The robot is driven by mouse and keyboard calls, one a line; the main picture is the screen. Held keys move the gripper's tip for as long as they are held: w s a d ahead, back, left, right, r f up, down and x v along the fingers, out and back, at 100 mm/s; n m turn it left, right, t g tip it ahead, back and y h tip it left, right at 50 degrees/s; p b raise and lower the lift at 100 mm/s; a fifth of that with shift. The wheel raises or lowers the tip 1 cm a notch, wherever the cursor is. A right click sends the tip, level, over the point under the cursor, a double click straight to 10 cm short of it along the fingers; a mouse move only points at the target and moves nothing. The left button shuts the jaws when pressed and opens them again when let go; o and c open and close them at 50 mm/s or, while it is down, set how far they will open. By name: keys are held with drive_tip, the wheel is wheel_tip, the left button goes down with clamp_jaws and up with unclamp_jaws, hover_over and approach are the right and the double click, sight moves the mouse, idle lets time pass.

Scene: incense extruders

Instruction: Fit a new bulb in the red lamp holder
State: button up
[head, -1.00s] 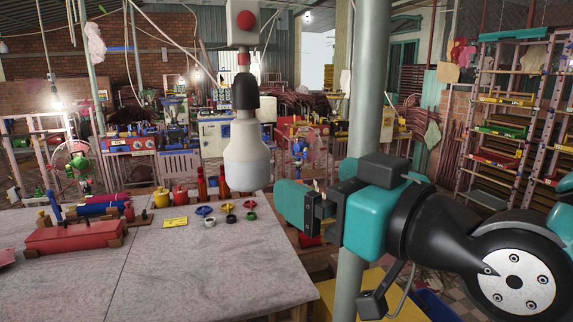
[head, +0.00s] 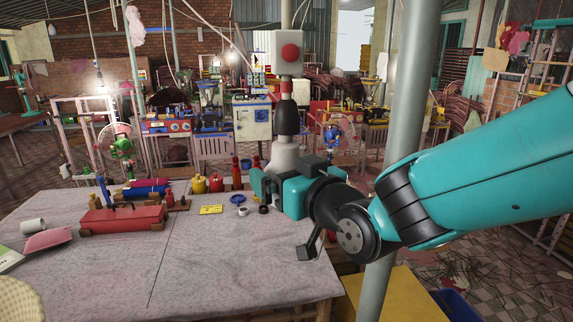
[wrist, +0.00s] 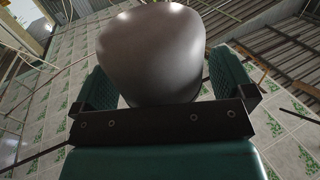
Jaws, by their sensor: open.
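The lamp holder (head: 288,118) is a black socket with a red band above it, hanging under a pale box with a red disc (head: 290,52). A white bulb (head: 285,153) sits in it, pointing down. Its lower part is hidden behind my gripper in the head view. My gripper (head: 270,183) is open at the bulb's height. In the wrist view, the bulb (wrist: 152,50) fills the space between the two teal fingers of my gripper (wrist: 163,85). The bulb lies nearer the left finger, with some gap at the right. I cannot tell whether either finger touches it.
The grey table (head: 215,260) below holds a red case (head: 123,219), a yellow label (head: 211,209), small yellow and red containers, bottles and coloured rings. A white cup (head: 33,226) lies at its left. A grey post (head: 402,130) stands close behind my arm.

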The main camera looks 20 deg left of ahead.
drive_tip(key=c, duration=0.9)
drive_tip(key=shift+f, duration=0.1)
drive_tip(key=shift+c, duration=0.2)
drive_tip(key=shift+g+b, duration=0.3)
drive_tip(key=shift+b, duration=0.45)
drive_tip(key=shift+n+g+y+b, duration=0.3)
drive_tip(key=shift+n+g+y, duration=0.1)
drive_tip(key=shift+w+b, duration=0.1)
drive_tip(key=shift+b, duration=0.7)
drive_tip(key=shift+n+g+y+b, duration=0.3)
drive_tip(key=shift+n+g+b, duration=0.2)
drive_tip(key=shift+n+g+b, duration=0.3)
drive_tip(key=shift+g+b, duration=0.1)
drive_tip(key=shift+b, duration=0.55)
drive_tip(key=shift+g+y, duration=0.3)
